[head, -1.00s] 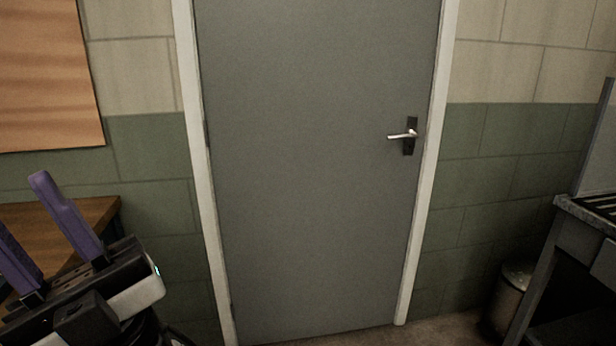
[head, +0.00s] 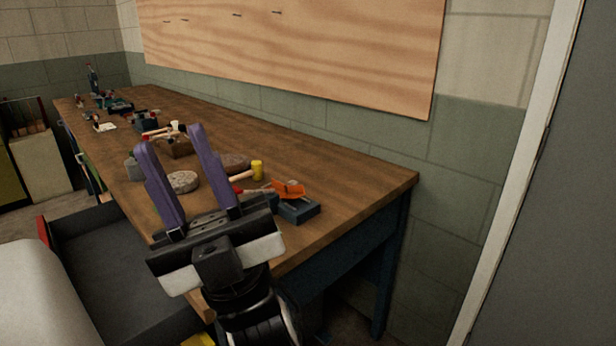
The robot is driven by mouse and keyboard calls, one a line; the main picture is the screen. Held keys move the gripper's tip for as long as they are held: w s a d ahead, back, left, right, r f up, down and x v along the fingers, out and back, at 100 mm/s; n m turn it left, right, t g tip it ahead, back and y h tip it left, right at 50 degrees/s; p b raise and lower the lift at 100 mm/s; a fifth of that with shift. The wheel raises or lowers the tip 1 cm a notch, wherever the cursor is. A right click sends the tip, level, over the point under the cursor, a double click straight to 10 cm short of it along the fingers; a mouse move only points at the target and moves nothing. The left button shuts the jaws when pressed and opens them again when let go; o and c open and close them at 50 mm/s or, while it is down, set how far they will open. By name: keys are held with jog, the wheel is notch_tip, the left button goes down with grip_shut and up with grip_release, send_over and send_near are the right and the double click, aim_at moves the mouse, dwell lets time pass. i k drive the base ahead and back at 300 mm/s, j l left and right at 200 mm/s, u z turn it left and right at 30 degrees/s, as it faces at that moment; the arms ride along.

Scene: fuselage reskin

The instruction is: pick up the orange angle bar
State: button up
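An orange piece (head: 289,188), which looks like the orange angle bar, lies on or in a small dark blue-grey tray (head: 298,211) near the right end of the wooden workbench (head: 340,195). It is small in the head view, so its exact shape is hard to tell. My gripper (head: 168,135) is in front of the bench, its two purple fingers pointing up and spread apart. Nothing is between the fingers. The orange piece is to the right of the fingers and apart from them.
A yellow-headed tool (head: 257,170) and a round grey disc (head: 183,182) lie near the tray. Several tools and parts stand farther along the bench. An open dark drawer or bin (head: 105,255) is at lower left. The bench's right end is clear. A grey door (head: 570,220) is at right.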

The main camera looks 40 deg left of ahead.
aim_at(280, 189)
jog(key=i+l+u, duration=0.1)
jog(key=u, duration=0.25)
jog(key=i+l+u, duration=0.1)
jog(key=u, duration=0.3)
jog(key=l+u, duration=0.35)
jog(key=i+l+u, duration=0.15)
jog(key=l+u, duration=0.3)
jog(key=i+l+u, duration=0.1)
jog(key=l+u, duration=0.15)
jog(key=u, duration=0.2)
jog(key=l+u, duration=0.45)
jog(key=l, duration=0.35)
jog(key=i, duration=0.95)
